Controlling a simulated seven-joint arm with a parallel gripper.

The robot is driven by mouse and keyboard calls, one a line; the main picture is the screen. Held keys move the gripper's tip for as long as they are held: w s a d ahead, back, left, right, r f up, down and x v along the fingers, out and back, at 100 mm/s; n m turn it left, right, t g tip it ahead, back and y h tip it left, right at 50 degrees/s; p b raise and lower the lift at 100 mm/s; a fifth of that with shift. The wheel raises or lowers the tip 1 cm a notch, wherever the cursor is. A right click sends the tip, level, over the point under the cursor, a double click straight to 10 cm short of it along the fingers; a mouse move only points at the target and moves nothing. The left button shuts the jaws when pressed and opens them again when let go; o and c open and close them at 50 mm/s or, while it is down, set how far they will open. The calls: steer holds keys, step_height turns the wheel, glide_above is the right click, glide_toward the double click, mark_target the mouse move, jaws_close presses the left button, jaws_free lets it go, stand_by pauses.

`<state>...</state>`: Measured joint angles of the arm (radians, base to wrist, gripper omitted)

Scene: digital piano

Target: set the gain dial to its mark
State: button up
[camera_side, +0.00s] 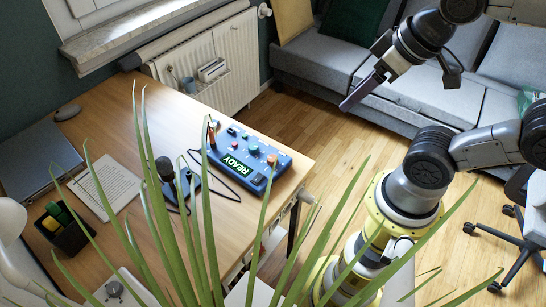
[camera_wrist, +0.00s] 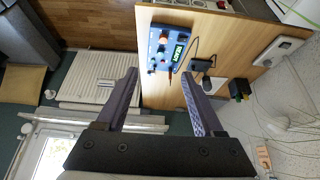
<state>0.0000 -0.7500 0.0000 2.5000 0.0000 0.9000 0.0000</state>
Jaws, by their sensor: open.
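A blue control box (camera_side: 226,160) lies on the wooden desk. Its lit display reads READY, and several small coloured knobs sit on its top. Which knob is the gain dial, and its mark, are too small to tell. The box also shows in the wrist view (camera_wrist: 178,35), beyond my fingertips, with an orange knob (camera_wrist: 163,38) on it. My gripper (camera_side: 350,101) hangs in the air to the right of and above the box in the side view, well apart from it. In the wrist view my gripper (camera_wrist: 160,76) has its two fingers spread with nothing between them.
The desk (camera_side: 125,105) also carries a black joystick-like device (camera_side: 168,172) with a cable, a notebook (camera_side: 105,187), a laptop (camera_side: 38,158) and a pen holder (camera_side: 64,228). Plant leaves (camera_side: 150,200) cover part of the side view. A grey sofa (camera_side: 325,60) stands behind.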

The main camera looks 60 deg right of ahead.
steer(key=m+g, duration=0.5)
steer(key=m, duration=2.3)
glide_above(272, 158)
step_height(272, 158, down, 14)
steer(key=shift+g, duration=0.3)
step_height(272, 158, down, 14)
steer(key=shift+f, duration=0.15)
jaws_close()
